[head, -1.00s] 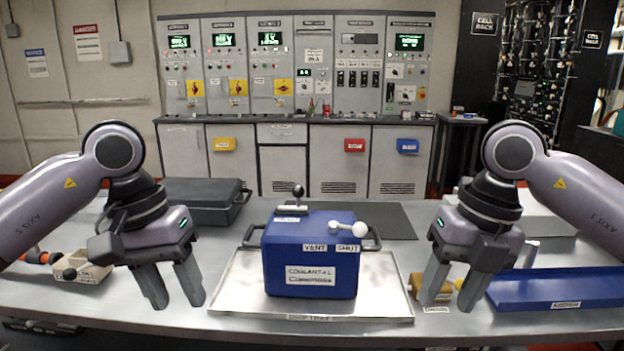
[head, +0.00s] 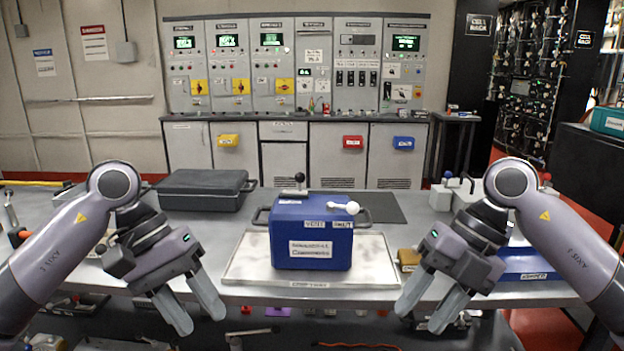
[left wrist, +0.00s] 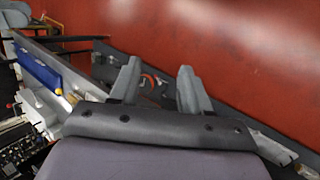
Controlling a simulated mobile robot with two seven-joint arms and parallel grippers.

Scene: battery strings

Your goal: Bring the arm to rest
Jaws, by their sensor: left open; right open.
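My left gripper (head: 197,312) is open and empty. In the head view it appears low, over the bench's front edge, left of the tray. In the left wrist view its two fingers (left wrist: 158,90) stand apart with nothing between them. My right gripper (head: 427,312) is open and empty, also low by the front edge, right of the tray. Both arms are bent and come in from the sides. A blue coolant box (head: 313,232) with a black-knobbed lever and a white-knobbed lever on top stands in a metal tray (head: 240,262). Neither gripper touches it.
A dark grey case (head: 200,190) and a dark mat (head: 375,208) lie at the back of the bench. A blue tray (head: 520,263) and a small yellow-brown block (head: 408,258) are at the right. Instrument cabinets (head: 290,90) line the wall. A lower shelf with loose items shows below.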

